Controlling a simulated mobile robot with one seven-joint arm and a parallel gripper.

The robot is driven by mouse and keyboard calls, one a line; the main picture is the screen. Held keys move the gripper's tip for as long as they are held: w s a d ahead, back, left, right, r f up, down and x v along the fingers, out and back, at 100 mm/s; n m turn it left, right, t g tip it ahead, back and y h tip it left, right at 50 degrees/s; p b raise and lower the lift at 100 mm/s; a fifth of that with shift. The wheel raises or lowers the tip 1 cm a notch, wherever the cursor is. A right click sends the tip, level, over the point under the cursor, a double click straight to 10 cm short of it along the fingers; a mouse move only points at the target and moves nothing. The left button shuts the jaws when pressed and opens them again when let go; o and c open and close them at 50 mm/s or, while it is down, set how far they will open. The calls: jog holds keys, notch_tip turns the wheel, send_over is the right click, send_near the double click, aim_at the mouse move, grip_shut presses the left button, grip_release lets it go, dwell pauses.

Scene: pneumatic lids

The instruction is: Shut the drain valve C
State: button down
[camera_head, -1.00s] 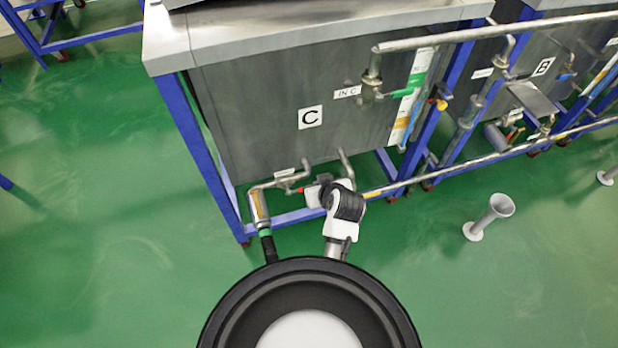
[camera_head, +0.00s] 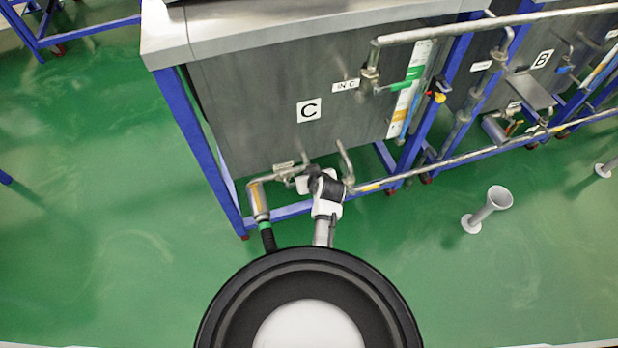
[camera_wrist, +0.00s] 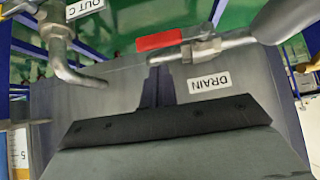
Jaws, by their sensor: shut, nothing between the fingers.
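The drain valve of tank C (camera_head: 288,173) sits low at the tank front in the head view, beside a small label. In the wrist view the drain valve (camera_wrist: 203,48) is a metal body on a pipe. Its red handle (camera_wrist: 158,40) points left, roughly parallel to the pipe. A DRAIN label (camera_wrist: 209,85) is on the tank wall below it. My gripper (camera_wrist: 157,70) is shut and empty, its dark fingertips close to the handle and pipe; contact cannot be told. In the head view my gripper (camera_head: 308,180) is beside the valve and the red handle is hidden.
In the wrist view an OUT C pipe (camera_wrist: 62,60) hangs at left. A grey floor funnel (camera_head: 488,210) stands right. Open green floor (camera_head: 110,230) lies left.

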notch_tip(320, 180, down, 2)
jog(key=shift+f, duration=0.1)
